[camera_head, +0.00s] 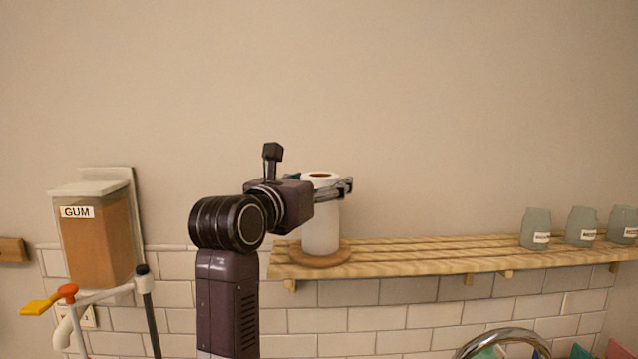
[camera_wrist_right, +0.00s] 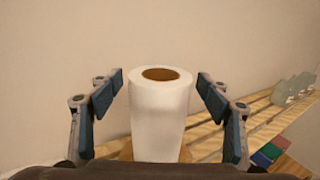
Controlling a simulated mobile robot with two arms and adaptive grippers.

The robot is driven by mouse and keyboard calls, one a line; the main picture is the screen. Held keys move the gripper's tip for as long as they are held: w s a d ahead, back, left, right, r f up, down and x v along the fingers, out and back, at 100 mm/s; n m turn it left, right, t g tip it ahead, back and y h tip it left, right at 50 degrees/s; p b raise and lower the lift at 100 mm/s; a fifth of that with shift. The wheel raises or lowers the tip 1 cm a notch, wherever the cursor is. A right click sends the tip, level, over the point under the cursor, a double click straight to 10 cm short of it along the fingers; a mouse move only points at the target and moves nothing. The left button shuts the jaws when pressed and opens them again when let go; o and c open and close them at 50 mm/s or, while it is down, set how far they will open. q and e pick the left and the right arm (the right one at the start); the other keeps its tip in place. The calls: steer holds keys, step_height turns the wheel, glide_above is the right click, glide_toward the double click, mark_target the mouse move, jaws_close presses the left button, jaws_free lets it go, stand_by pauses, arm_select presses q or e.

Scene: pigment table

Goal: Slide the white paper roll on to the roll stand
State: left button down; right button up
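The white paper roll (camera_head: 320,222) stands upright on the round wooden base of the roll stand (camera_head: 341,257), at the left end of the slatted shelf. The roll also shows in the right wrist view (camera_wrist_right: 158,112), with a brown centre at its top; whether a post is inside cannot be told. My right gripper (camera_wrist_right: 160,95) is open, with one finger on each side of the upper part of the roll. Gaps show between both fingers and the roll in the wrist view. My left gripper is not in view.
The wooden shelf (camera_head: 430,256) runs right along the wall, bare up to several grey-green labelled jars (camera_head: 535,229) at its far end. A bin marked GUM (camera_head: 97,245) hangs at the left. A curved metal tap (camera_head: 503,336) is below the shelf.

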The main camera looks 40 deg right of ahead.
step_height(320, 180, up, 10)
stand_by(0.8)
stand_by(0.7)
